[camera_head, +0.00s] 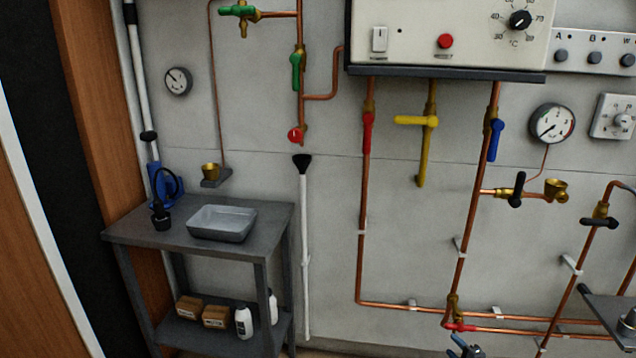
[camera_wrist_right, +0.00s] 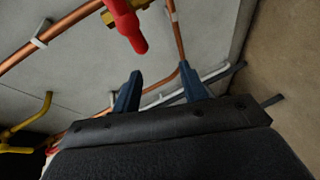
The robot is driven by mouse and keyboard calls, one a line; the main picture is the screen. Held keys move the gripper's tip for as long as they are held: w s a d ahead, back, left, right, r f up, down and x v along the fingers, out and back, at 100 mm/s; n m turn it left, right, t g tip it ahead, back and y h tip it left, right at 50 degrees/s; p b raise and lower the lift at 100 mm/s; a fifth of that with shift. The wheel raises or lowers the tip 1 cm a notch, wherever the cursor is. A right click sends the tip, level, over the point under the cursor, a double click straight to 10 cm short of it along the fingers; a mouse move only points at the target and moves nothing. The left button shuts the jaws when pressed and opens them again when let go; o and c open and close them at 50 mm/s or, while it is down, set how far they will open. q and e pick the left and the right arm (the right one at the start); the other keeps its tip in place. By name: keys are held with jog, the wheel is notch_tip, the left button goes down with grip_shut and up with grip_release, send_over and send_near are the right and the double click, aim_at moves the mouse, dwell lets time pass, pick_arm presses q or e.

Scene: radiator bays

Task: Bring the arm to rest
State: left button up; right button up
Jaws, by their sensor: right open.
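My right gripper (camera_head: 465,347) shows at the bottom edge of the head view, only its blue fingertips in sight. It is just below a low red-handled valve (camera_head: 459,327) on the copper pipework. In the right wrist view my right gripper (camera_wrist_right: 160,90) has its two blue fingers apart with nothing held between them. The red handle (camera_wrist_right: 128,28) is above the fingertips there, apart from them. Copper pipe and the grey wall show behind the fingers. My left gripper is in neither view.
A grey bench (camera_head: 268,230) with a tray (camera_head: 221,224) stands at the left. A control box (camera_head: 450,35) and valves on copper pipes cover the wall. A dark shelf (camera_head: 606,312) juts in at the lower right. A yellow pipe (camera_wrist_right: 30,128) shows left in the wrist view.

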jog(key=s+a+m+g+h+p, duration=0.3)
jog(key=s+a+m+g+p, duration=0.5)
jog(key=s+a, duration=1.4)
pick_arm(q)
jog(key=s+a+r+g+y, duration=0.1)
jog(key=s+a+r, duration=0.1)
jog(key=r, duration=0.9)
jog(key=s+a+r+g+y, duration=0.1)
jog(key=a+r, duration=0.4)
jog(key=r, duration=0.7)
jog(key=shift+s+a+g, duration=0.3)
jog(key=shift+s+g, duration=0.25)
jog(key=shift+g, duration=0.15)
pick_arm(e)
jog(key=s+a+r+m+g, duration=0.1)
jog(key=s+a+r, duration=0.3)
jog(key=s, duration=0.4)
jog(key=s+a+r+m+g+y, duration=0.1)
jog(key=s+a+r+m+g, duration=0.1)
jog(key=s, duration=0.6)
jog(key=s+a+r+m+g+y, duration=0.1)
jog(key=s+a+r+m+g, duration=0.1)
jog(key=s+a+r+m, duration=0.2)
jog(key=s+a+r, duration=0.1)
jog(key=s+r, duration=0.2)
jog(key=s, duration=0.1)
jog(key=shift+s+a+r, duration=0.2)
jog(key=shift+a+r, duration=0.15)
jog(key=shift+a, duration=0.05)
